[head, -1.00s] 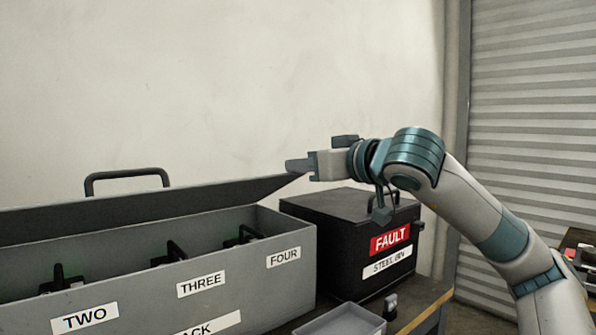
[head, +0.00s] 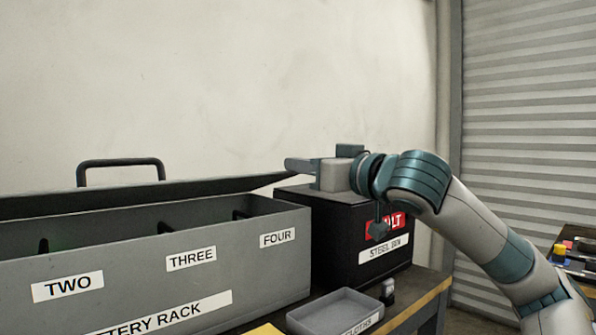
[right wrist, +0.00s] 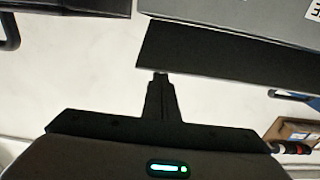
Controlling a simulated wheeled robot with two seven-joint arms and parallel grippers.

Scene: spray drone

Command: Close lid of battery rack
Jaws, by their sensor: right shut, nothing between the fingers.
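The battery rack (head: 130,255) is a long grey box at the left of the head view, with labels TWO, THREE and FOUR. Its hinged lid (head: 160,192) slants over it, partly open, with a dark underside and a gap above the front rim. A black handle (head: 121,163) rises behind the lid. My right gripper (head: 290,164) is shut and empty, its fingertips at the lid's right end; I cannot tell whether they touch it. The wrist view shows the shut fingers (right wrist: 160,78) close to a dark panel beside the rack. My left gripper is out of view.
A black steel bin (head: 338,250) with a red FAULT label stands right of the rack, under my right wrist. A shallow grey tray (head: 335,312) lies in front of it on the bench. A shutter (head: 530,120) covers the right background.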

